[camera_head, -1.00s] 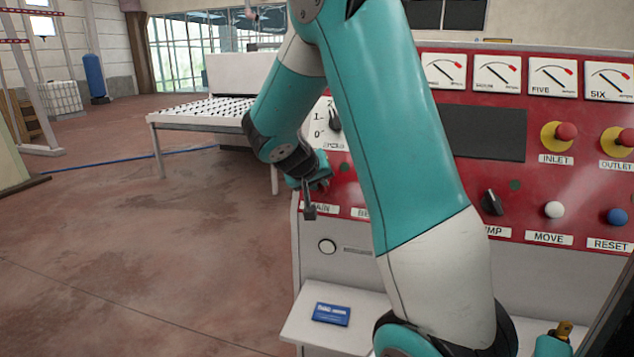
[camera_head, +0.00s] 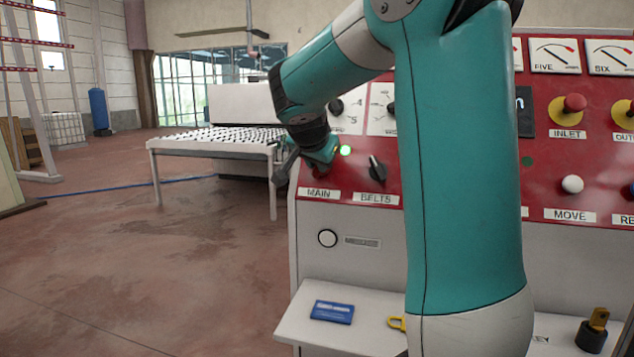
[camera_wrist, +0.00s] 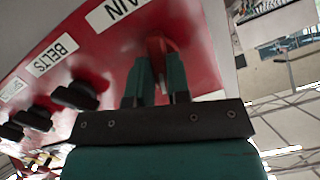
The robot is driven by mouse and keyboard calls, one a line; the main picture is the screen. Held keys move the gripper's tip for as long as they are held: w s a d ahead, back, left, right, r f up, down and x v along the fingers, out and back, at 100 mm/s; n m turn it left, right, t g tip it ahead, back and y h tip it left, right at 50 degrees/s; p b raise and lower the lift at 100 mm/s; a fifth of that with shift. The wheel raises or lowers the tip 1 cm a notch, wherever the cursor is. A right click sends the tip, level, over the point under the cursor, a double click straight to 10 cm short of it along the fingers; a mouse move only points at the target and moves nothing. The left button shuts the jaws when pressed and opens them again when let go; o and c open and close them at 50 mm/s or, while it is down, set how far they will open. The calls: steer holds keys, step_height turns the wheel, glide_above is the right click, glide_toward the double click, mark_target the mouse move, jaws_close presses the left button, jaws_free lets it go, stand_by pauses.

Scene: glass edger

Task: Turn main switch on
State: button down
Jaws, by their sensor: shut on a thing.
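The red main switch (camera_wrist: 156,47) shows in the wrist view beside the MAIN label. My gripper (camera_wrist: 157,72) is shut on this switch, with a finger on each side of its handle. In the head view my gripper (camera_head: 318,162) is at the panel just above the MAIN label (camera_head: 319,194) and hides most of the switch. A green lamp (camera_head: 345,150) glows just to the right of my gripper. The exact angle of the handle is hard to tell.
The black BELTS switch (camera_head: 377,168) sits close to the right. A display (camera_head: 524,98), partly behind my arm, shows a bright figure. A shelf (camera_head: 290,330) holding a blue card (camera_head: 332,312) juts out below.

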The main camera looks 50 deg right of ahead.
steer(key=shift+s+d+f+m+t+b, duration=0.1)
steer(key=shift+m+t+b, duration=0.1)
steer(key=shift+m+b, duration=0.5)
steer(key=shift+s+m+t+b, duration=0.15)
steer(key=shift+m+b, duration=0.25)
steer(key=shift+b, duration=0.45)
steer(key=shift+w, duration=0.1)
steer(key=c, duration=1.1)
jaws_free()
steer(key=shift+d, duration=0.1)
steer(key=v, duration=1.7)
steer(key=shift+r, duration=0.3)
